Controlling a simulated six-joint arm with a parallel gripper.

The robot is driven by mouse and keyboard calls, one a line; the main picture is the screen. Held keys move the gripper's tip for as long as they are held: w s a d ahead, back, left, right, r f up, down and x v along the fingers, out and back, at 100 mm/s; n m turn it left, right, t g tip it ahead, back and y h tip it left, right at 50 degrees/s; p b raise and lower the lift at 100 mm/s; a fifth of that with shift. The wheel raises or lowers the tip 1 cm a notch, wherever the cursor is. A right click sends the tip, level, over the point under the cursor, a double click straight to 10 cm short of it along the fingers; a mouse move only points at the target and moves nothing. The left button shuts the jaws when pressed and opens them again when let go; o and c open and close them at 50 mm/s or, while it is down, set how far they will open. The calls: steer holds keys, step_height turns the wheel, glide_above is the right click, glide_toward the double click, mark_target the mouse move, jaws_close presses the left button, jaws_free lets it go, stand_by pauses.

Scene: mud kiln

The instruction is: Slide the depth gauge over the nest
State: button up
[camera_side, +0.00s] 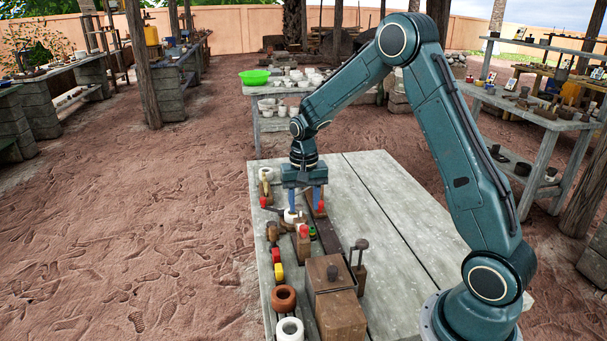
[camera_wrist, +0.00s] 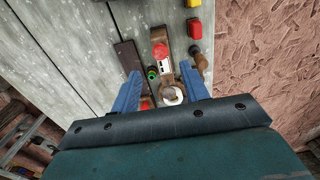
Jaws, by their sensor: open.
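My gripper (camera_side: 305,207) points down over the left edge of the table, its two blue fingers apart. In the wrist view, my gripper (camera_wrist: 160,76) shows a clear gap between the fingertips. A wooden piece with a red knob (camera_wrist: 159,50) and a white marked face, possibly the depth gauge, lies just ahead of the fingers. Its red knob (camera_side: 304,230) also shows in the side view. A round white piece (camera_wrist: 172,95), possibly the nest, sits between the fingers, partly covered by a brown part. I cannot tell whether the gauge and the white piece touch.
A small green ring (camera_wrist: 152,72) and a dark strip (camera_wrist: 130,57) lie beside the gauge. A brown handled tool (camera_wrist: 197,56) is close to one finger. A wooden box (camera_side: 336,300), a clay ring (camera_side: 284,298) and a white ring (camera_side: 290,329) stand nearer the camera. The table's right side (camera_side: 390,215) is bare.

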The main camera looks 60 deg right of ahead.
mark_target(304, 227)
steer(key=shift+f, duration=3.5)
jaws_close()
